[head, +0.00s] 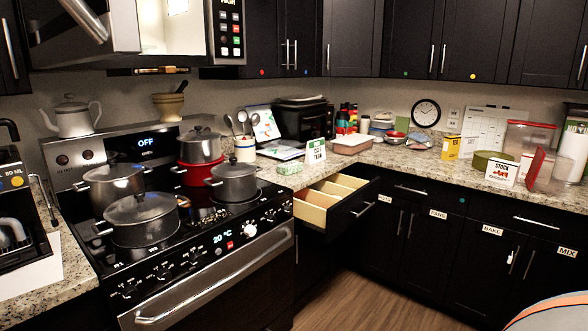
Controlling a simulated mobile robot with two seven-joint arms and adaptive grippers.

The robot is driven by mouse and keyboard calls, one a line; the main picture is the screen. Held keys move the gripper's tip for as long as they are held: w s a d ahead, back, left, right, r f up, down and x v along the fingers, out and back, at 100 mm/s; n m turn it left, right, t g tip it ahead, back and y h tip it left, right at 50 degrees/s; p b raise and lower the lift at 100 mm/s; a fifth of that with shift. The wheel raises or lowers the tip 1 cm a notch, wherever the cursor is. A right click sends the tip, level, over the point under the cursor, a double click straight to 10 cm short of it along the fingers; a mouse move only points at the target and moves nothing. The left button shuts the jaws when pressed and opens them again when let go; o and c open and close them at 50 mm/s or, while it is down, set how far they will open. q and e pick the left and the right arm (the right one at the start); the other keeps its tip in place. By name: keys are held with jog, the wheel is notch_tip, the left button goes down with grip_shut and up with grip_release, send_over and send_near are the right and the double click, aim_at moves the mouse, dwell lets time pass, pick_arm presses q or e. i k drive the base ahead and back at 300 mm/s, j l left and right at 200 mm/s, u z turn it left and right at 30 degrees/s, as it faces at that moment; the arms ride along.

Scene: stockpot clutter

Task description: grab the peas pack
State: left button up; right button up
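I cannot make out a peas pack anywhere in the head view. A small yellow box (451,147) stands on the right counter, but its print is too small to read. Neither of my grippers is in view.
Several lidded pots, including a large front pot (140,221), crowd the stove (210,262). A drawer (338,203) with light dividers stands open beside it. The right counter (410,166) holds signs, dishes and containers. Wooden floor (365,300) is clear below the drawer.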

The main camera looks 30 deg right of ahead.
aim_at(287, 168)
jog(key=i+l+z, duration=0.1)
jog(key=l, duration=0.3)
jog(key=i+l, duration=0.1)
jog(key=l, duration=0.25)
jog(key=i+l+z, duration=0.15)
jog(key=l, duration=0.25)
jog(key=i+l+z, duration=0.1)
jog(key=l, duration=0.25)
jog(key=i+l, duration=0.15)
jog(key=l, duration=0.2)
jog(key=z, duration=0.05)
